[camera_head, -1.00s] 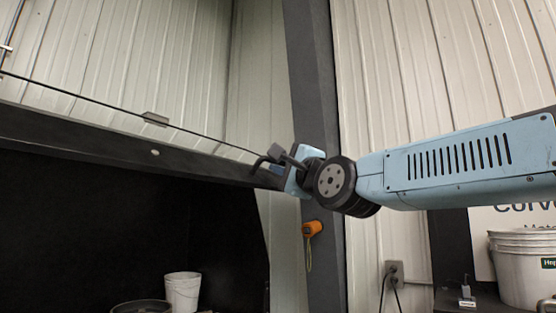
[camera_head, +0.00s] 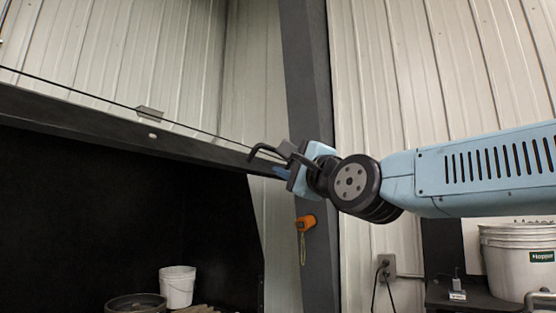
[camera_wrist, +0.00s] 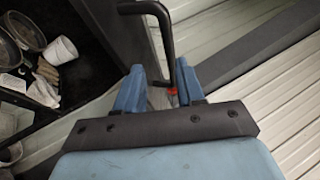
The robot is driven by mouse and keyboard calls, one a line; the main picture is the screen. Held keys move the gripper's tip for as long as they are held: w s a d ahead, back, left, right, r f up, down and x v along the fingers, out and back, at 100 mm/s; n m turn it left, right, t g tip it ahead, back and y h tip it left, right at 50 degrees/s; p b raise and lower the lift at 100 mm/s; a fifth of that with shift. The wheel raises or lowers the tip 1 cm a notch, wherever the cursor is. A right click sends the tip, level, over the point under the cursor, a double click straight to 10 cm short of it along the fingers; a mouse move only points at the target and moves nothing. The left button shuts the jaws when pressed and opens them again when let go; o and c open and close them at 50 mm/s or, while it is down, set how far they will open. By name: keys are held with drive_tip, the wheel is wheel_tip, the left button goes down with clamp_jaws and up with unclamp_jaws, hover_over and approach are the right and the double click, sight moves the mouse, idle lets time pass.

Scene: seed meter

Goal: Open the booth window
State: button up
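The booth window's dark lower frame bar (camera_head: 100,120) crosses the left half of the head view, with a dark opening below it. A black bent handle (camera_head: 262,148) stands at the bar's right end. It also shows in the wrist view (camera_wrist: 166,35), running down between my fingertips. My gripper (camera_head: 290,165) is at this handle; in the wrist view my gripper (camera_wrist: 160,80) has its two blue fingers apart. The handle is nearer the right finger, with a gap on the left. Whether it touches the right finger is unclear.
A dark post (camera_head: 308,90) stands behind my gripper, with an orange object (camera_head: 305,223) hanging on it. A white bucket (camera_head: 178,287) stands inside the opening. At right are stacked buckets (camera_head: 520,262) on a dark shelf and a wall outlet (camera_head: 386,266).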

drive_tip(key=v, duration=0.9)
idle(0.3)
drive_tip(key=w+d+f+n+g+h, duration=0.1)
drive_tip(key=d+f+n+g+h, duration=0.25)
drive_tip(key=f, duration=0.55)
drive_tip(key=w+d+f+n+g+h, duration=0.15)
drive_tip(key=d+f+n+h, duration=0.25)
drive_tip(key=f, duration=0.6)
drive_tip(key=s+d+f+n+g+h, duration=0.2)
drive_tip(key=s+d+f+g, duration=0.2)
drive_tip(key=f, duration=0.4)
drive_tip(key=s+d+f+n+g+h, duration=0.3)
drive_tip(key=s+d+f, duration=0.2)
drive_tip(key=d+f, duration=0.2)
drive_tip(key=shift+f+n+g, duration=0.35)
drive_tip(key=shift+f+g, duration=0.05)
drive_tip(key=shift+f, duration=0.35)
drive_tip(key=shift+s, duration=0.1)
